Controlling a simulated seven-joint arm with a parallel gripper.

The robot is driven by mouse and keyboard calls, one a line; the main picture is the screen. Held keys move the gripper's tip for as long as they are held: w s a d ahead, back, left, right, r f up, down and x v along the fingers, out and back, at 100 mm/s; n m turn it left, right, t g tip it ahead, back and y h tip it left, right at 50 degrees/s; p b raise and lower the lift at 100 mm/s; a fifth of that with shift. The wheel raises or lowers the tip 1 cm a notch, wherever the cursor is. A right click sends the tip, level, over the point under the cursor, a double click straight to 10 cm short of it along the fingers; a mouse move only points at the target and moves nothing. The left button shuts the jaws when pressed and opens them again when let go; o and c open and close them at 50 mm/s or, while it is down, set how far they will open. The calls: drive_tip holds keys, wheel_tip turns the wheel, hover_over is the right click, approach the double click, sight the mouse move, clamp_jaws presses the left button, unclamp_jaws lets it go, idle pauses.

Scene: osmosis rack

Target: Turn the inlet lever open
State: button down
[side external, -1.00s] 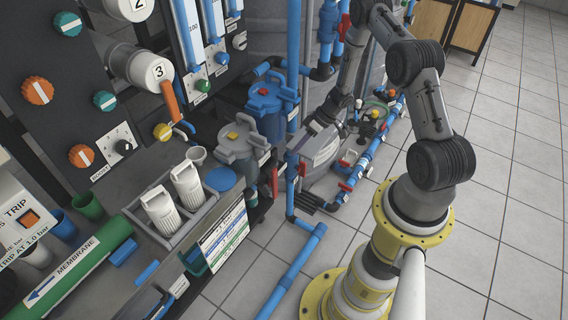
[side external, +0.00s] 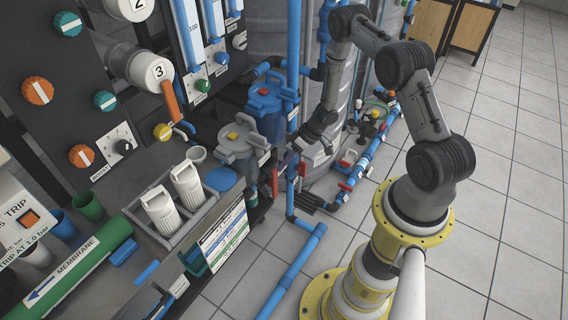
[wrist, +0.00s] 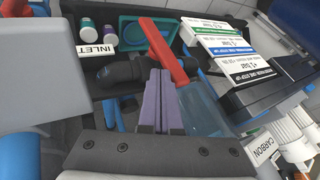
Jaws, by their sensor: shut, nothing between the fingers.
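The inlet lever is a red bar (wrist: 168,48) on a black valve body (wrist: 122,73) in the wrist view, beside a white INLET label (wrist: 97,46). It slants from upper left to lower right. My gripper (wrist: 159,78) is shut, its two purple-grey fingers together with nothing between them. The fingertips are right at the lever's lower part; I cannot tell whether they touch it. In the side external view my gripper (side external: 288,163) is low, right of the grey filter housing, near red levers (side external: 275,182). Which of these is the inlet lever is unclear there.
A blue-lidded housing (side external: 268,95) and grey-lidded housing (side external: 238,145) stand close to my gripper. Blue pipes (side external: 293,60) run upright beside it. White cartridges (side external: 187,185) sit in a tray to the left. Clear tiled floor (side external: 500,200) lies to the right.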

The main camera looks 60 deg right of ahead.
drive_tip(key=shift+a+r+h, duration=0.1)
drive_tip(key=shift+a+h, duration=0.1)
drive_tip(key=shift+h, duration=0.3)
